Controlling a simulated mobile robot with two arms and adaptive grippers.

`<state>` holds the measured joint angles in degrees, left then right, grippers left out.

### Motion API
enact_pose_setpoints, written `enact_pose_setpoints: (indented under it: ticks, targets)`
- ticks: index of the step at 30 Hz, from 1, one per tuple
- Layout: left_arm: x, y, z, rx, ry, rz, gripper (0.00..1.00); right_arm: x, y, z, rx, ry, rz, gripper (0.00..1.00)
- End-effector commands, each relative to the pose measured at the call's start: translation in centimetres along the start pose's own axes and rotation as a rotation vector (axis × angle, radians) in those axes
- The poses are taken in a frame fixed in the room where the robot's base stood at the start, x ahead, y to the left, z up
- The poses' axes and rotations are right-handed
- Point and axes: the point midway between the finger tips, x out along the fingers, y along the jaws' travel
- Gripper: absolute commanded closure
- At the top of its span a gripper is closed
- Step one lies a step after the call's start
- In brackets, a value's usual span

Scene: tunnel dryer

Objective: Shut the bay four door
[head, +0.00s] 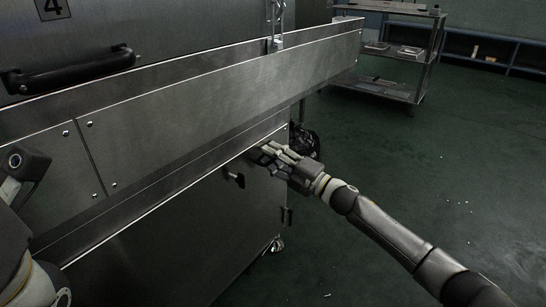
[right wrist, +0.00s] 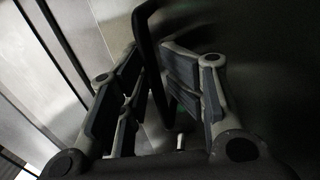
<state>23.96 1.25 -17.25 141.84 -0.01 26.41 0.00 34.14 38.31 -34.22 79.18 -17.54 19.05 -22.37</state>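A steel panel with a "4" plate (head: 52,8) and a black bar handle (head: 70,72) fills the upper left of the head view. Whether this door stands ajar cannot be told. My right gripper (head: 268,152) is by the lower steel front, well right of and below that handle. In the right wrist view my right gripper (right wrist: 152,75) is open, with a dark bent bar (right wrist: 147,35) showing between its fingers. Contact with the bar cannot be told. Part of my left arm (head: 22,165) shows at the left edge; its fingertips are not clear.
A long steel ledge (head: 225,85) juts out below the plated panel. A padlock (head: 277,40) hangs above it. A shelf cart (head: 395,62) stands at the back right. The green floor (head: 460,150) on the right is mostly clear.

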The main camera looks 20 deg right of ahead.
Motion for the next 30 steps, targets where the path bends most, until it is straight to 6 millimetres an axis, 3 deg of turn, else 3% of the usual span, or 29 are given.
enact_pose_setpoints:
  ticks: [8,21,30]
  targets:
    - [-0.1,0.0,0.2,0.002,-0.004,0.004,0.39,-1.1,-0.1,-0.2,0.001,0.004,0.0,0.71]
    - [-0.1,0.0,0.1,0.002,-0.003,0.005,0.39,-8.4,-0.2,-0.1,0.001,0.002,-0.002,0.71]
    - [-0.1,0.0,0.1,0.002,-0.003,0.005,0.39,-11.4,-0.1,0.0,0.002,0.002,0.001,0.71]
